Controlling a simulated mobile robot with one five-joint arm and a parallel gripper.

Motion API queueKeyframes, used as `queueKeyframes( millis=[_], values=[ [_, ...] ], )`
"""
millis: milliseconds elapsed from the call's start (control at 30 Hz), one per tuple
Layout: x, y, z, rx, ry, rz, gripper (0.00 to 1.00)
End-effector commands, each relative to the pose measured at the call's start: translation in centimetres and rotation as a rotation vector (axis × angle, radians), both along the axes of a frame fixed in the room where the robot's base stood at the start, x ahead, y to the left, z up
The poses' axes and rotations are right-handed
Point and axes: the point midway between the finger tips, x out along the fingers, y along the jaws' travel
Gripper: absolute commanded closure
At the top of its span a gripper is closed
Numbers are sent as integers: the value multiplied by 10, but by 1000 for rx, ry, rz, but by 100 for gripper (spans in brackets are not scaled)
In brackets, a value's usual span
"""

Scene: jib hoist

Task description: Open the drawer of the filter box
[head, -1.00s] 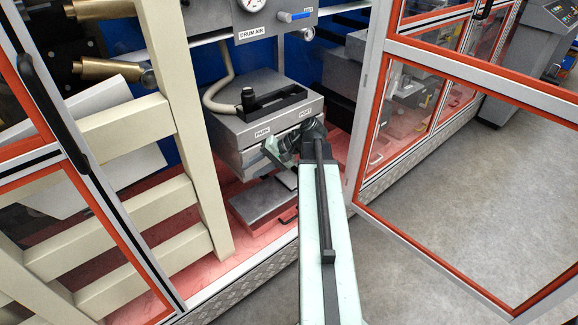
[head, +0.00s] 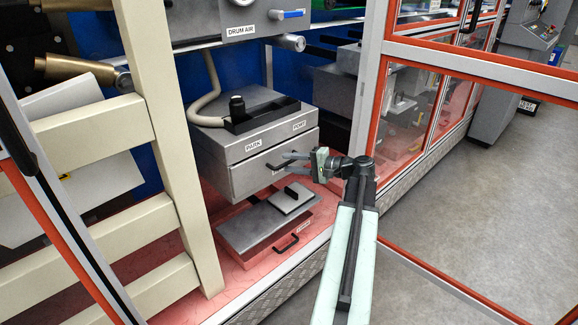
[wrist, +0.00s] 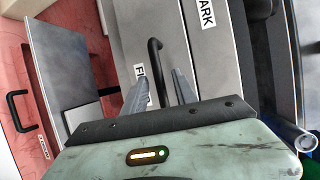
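In the wrist view the handle (wrist: 155,68) stands upright in the picture, beside a label (wrist: 142,84) reading "FI…". My gripper (head: 292,161) is at the drawer front. Its two fingers, also in the wrist view (wrist: 158,92), are apart, one on each side of the handle. I see no clear contact with it. The drawer looks closed.
Below the filter box lies a low grey box (head: 262,232) with its own black handle (head: 287,243). A cream ladder-like frame (head: 165,130) stands at the left. An orange-edged door (head: 470,75) stands open at the right. The grey floor (head: 480,205) is clear.

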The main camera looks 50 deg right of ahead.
Motion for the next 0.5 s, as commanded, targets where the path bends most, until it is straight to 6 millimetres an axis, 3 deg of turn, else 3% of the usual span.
queueKeyframes(
  millis=[133, 367, 500],
  values=[
    [10, 3, -3, 0, 0, -1, 66],
    [11, 3, -2, 0, 0, -2, 66],
    [11, 3, -2, 0, 0, -2, 100]
  ],
)
